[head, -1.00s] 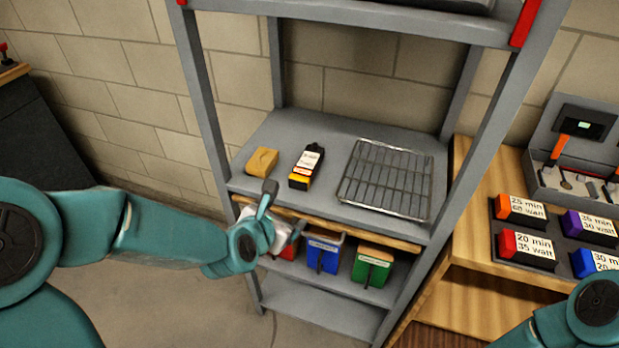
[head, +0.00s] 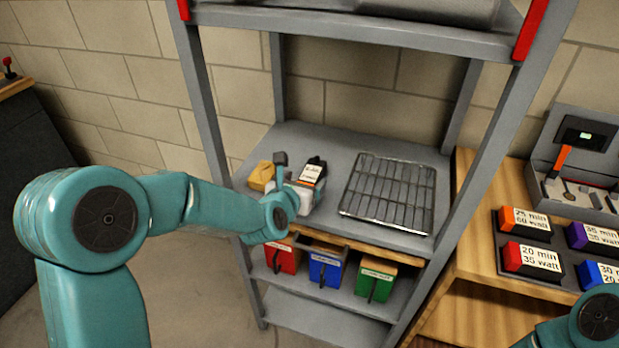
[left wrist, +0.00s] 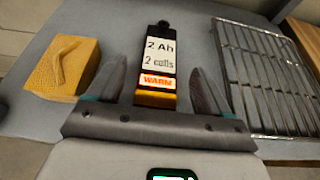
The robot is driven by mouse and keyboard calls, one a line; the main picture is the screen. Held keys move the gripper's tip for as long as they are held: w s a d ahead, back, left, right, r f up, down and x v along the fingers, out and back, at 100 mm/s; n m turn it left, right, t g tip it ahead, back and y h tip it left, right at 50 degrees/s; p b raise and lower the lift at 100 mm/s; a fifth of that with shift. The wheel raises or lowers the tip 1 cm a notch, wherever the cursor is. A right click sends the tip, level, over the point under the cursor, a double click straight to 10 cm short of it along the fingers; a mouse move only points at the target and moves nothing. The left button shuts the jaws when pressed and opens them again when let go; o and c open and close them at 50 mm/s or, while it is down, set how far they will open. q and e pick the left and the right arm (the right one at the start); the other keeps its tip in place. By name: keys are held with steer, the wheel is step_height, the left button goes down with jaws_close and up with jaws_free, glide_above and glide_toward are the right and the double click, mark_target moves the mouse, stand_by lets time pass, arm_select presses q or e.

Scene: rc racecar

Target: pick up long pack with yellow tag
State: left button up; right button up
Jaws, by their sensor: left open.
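The long black pack (head: 314,170) lies on the grey shelf, with a white label and an orange-yellow end. In the left wrist view the pack (left wrist: 159,62) reads "2 Ah 2 cells" with an orange "WARM" strip and a yellow band at its near end. My left gripper (left wrist: 165,88) is open, its two fingers on either side of the pack's near end. In the head view my left gripper (head: 291,180) covers the pack's near part. My right gripper is out of view; only part of that arm shows at the lower right.
A yellow sponge-like block (left wrist: 64,68) lies left of the pack. A wire rack (head: 390,192) lies to the right. Red, blue (head: 326,268) and green bins stand on the shelf below. Grey uprights flank the shelf. Labelled packs (head: 525,224) sit on a wooden bench at right.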

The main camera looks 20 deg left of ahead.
mark_target(311, 174)
arm_select(q)
steer(key=x, duration=0.4)
steer(key=shift+p, duration=0.35)
steer(key=shift+s, duration=0.1)
steer(key=c, duration=1)
steer(key=shift+r, duration=0.1)
steer(key=c, duration=0.3)
steer(key=shift+r, duration=0.1)
steer(key=shift+c, duration=0.2)
